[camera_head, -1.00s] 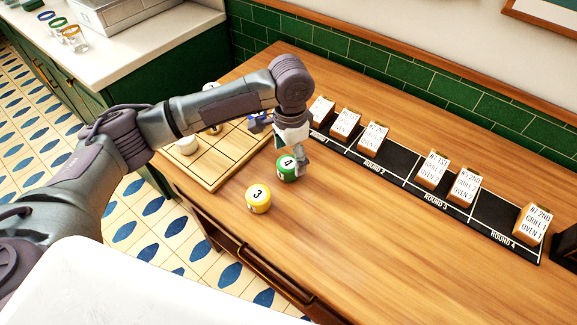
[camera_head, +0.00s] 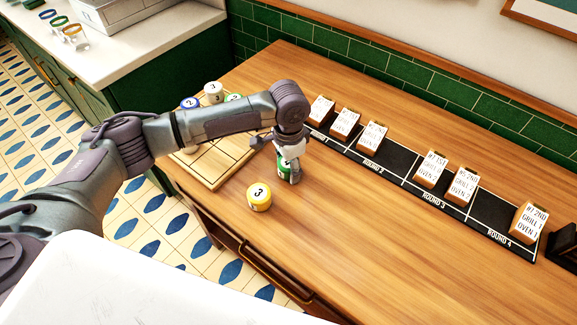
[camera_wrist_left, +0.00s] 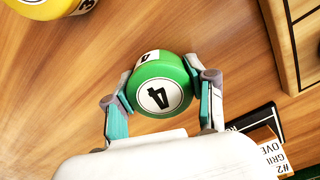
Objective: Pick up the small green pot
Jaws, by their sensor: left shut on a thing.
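The small green pot (camera_wrist_left: 164,70) has a white lid disc marked 4. In the left wrist view it sits between the two fingers of my left gripper (camera_wrist_left: 161,92), which is shut on it. In the head view my left gripper (camera_head: 289,170) points down around the green pot (camera_head: 283,166), hiding part of it. The pot is at the table surface; I cannot tell whether it touches the wood. My right gripper is not in view.
A yellow pot (camera_head: 258,198) marked 3 stands close by. A wooden grid board (camera_head: 215,175) with several pots lies to the left. A black strip (camera_head: 400,178) with several ticket blocks runs along the right. The front of the wooden table (camera_head: 380,260) is clear.

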